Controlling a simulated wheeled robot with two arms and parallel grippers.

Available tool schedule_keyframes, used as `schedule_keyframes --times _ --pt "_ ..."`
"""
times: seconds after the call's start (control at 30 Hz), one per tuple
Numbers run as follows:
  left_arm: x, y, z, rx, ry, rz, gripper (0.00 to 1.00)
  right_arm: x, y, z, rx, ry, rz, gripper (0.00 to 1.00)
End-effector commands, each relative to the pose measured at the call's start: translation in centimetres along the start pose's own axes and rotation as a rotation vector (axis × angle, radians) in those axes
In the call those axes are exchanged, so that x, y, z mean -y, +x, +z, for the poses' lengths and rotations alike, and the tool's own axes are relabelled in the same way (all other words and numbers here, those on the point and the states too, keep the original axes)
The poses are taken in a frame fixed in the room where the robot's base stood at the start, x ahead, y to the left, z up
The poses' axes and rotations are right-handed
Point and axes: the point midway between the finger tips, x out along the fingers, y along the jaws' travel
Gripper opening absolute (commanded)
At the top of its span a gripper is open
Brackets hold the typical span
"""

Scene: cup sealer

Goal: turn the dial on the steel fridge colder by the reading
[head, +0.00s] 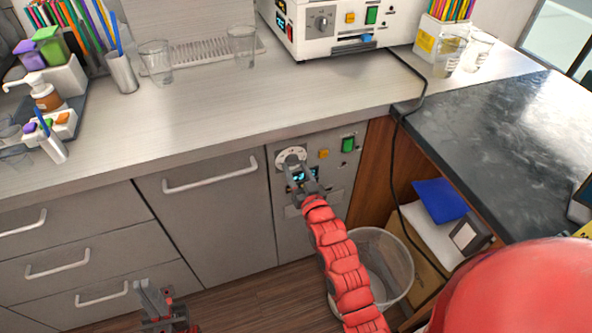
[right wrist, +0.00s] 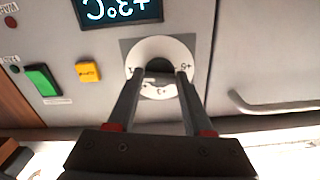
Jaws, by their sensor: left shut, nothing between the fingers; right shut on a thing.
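The steel fridge's grey front panel (head: 334,200) is under the counter, with a white round dial (head: 289,154) near its top left. The dial also shows in the right wrist view (right wrist: 160,47), with small marks around its rim. My right gripper (head: 298,172) reaches the dial and is shut on its knob; the fingers (right wrist: 157,73) cover part of the dial. The dark display (right wrist: 117,10) is upside down in the right wrist view and appears to read +3°C. My left gripper (head: 153,290) is shut and empty, low in front of the cabinets.
A green switch (right wrist: 43,80) and an orange button (right wrist: 88,72) sit beside the dial. A clear bin (head: 385,262) stands on the floor right of my right arm. A black cable (head: 397,150) hangs by the wooden side. Cups and a white machine (head: 335,25) are on the counter.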

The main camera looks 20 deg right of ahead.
Motion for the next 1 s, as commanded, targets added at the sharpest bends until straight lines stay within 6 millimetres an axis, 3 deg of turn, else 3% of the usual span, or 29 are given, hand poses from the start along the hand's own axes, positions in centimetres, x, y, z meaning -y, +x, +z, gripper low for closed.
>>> schedule_keyframes --times 0.5,0.53,0.67,1.0 --pt "-0.01 -0.08 0.01 0.0 0.0 0.0 0.0 -0.02 -0.03 0.22 0.005 0.02 0.001 0.0" --pt "0.0 -0.08 0.01 0.0 0.0 0.0 0.0 -0.02 -0.03 0.22 0.005 0.02 0.001 0.55" --pt "0.0 -0.08 0.02 0.0 0.0 0.0 0.0 -0.01 -0.02 0.17 0.004 0.019 0.0 0.78" --pt "-0.01 -0.1 0.02 0.0 0.0 0.0 0.0 -0.02 -0.16 0.13 0.003 0.018 0.0 0.81"
